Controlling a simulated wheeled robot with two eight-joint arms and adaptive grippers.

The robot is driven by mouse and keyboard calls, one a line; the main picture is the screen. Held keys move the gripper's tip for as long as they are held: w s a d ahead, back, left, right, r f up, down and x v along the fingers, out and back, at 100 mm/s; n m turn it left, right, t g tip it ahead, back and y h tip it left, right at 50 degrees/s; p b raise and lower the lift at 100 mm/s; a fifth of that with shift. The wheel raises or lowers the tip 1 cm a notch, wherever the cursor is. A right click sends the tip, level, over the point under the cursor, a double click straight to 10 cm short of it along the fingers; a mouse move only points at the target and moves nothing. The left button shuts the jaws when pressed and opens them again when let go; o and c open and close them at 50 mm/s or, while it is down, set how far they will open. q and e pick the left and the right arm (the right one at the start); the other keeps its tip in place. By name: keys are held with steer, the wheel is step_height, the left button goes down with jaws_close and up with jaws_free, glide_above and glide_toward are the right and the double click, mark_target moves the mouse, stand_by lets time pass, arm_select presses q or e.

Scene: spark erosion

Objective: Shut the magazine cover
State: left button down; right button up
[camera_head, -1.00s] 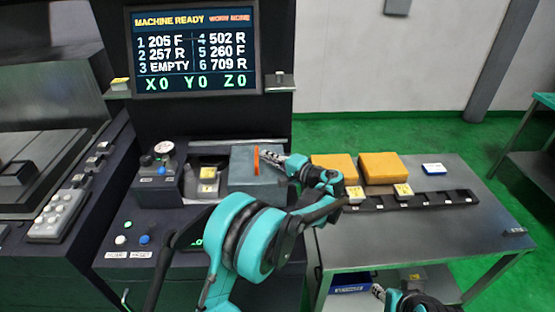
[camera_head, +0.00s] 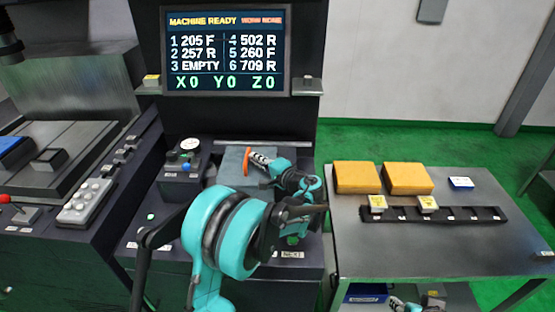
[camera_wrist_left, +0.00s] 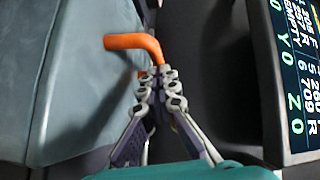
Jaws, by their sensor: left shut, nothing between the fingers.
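The magazine cover (camera_head: 231,166) is a blue-grey plate on the machine's front, close to the dial unit on its left. Its orange handle (camera_head: 246,160) stands up from it and also shows in the left wrist view (camera_wrist_left: 135,42). My left gripper (camera_head: 255,159) is shut and empty, its tips at the right side of the handle. In the left wrist view the closed fingertips (camera_wrist_left: 160,76) are right at the handle's end, apparently touching it. My arm hides part of the cover's right side.
A dial unit (camera_head: 181,172) stands left of the cover. The display (camera_head: 226,50) rises behind it. To the right, a grey table (camera_head: 445,245) carries two orange blocks (camera_head: 408,179), a dark rack (camera_head: 453,213) with yellow-topped pieces, and a small blue box (camera_head: 461,183).

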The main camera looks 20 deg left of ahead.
mark_target(235, 169)
arm_select(q)
steer(key=a, duration=0.2)
steer(key=s+a, duration=0.1)
steer(key=a, duration=0.1)
steer(key=s+a, duration=0.1)
steer(key=a, duration=0.2)
steer(key=shift+a, duration=0.1)
